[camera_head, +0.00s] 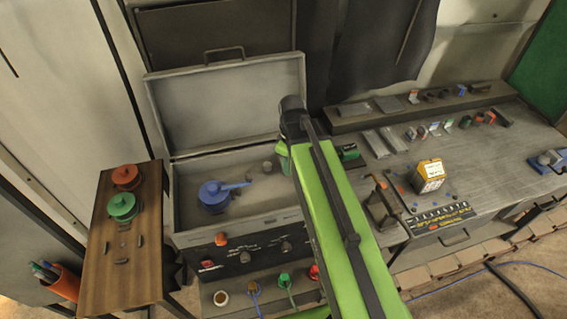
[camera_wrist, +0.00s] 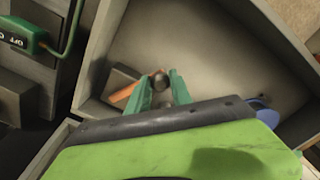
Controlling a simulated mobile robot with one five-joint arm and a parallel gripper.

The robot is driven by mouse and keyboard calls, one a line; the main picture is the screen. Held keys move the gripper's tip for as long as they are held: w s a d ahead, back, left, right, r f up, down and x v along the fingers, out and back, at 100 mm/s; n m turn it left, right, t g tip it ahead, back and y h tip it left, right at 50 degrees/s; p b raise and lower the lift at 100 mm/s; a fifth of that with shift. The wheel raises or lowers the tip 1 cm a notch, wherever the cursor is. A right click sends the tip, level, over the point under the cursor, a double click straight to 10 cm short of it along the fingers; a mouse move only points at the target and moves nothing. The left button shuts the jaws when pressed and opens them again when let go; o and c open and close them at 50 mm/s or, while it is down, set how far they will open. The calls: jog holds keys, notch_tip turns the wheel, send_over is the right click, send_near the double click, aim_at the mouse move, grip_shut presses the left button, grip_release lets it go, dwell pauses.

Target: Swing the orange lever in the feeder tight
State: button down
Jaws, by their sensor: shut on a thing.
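In the wrist view, my gripper (camera_wrist: 161,86) has its two green fingers down inside the grey open-lidded box, closed around the orange lever (camera_wrist: 123,94). A strip of the lever sticks out to the left of the fingers, and a small orange bit shows by the tips. A round grey knob (camera_wrist: 159,79) shows between the fingertips. The rest of the lever is hidden by the fingers. In the head view, my green arm covers the right end of the box (camera_head: 240,224), hiding the orange lever and the fingertips.
A blue lever on a round blue base (camera_head: 213,195) stands in the left of the box; part of it shows in the wrist view (camera_wrist: 265,113). The raised lid (camera_head: 230,100) stands behind. A brown side table (camera_head: 122,245) is left; a cluttered workbench (camera_head: 480,150) is right.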

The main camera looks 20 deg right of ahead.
jog(key=d+n, duration=0.1)
jog(key=s+d+n, duration=0.1)
jog(key=n, duration=0.1)
jog(key=shift+d, duration=0.25)
jog(key=shift+d+n, duration=1)
jog(key=shift+n, duration=0.6)
jog(key=c, duration=1.1)
grip_release()
jog(key=shift+d, duration=0.1)
jog(key=shift+c, duration=0.2)
notch_tip(320, 180, up, 17)
jog(key=p, duration=1.7)
jog(key=shift+r, duration=0.2)
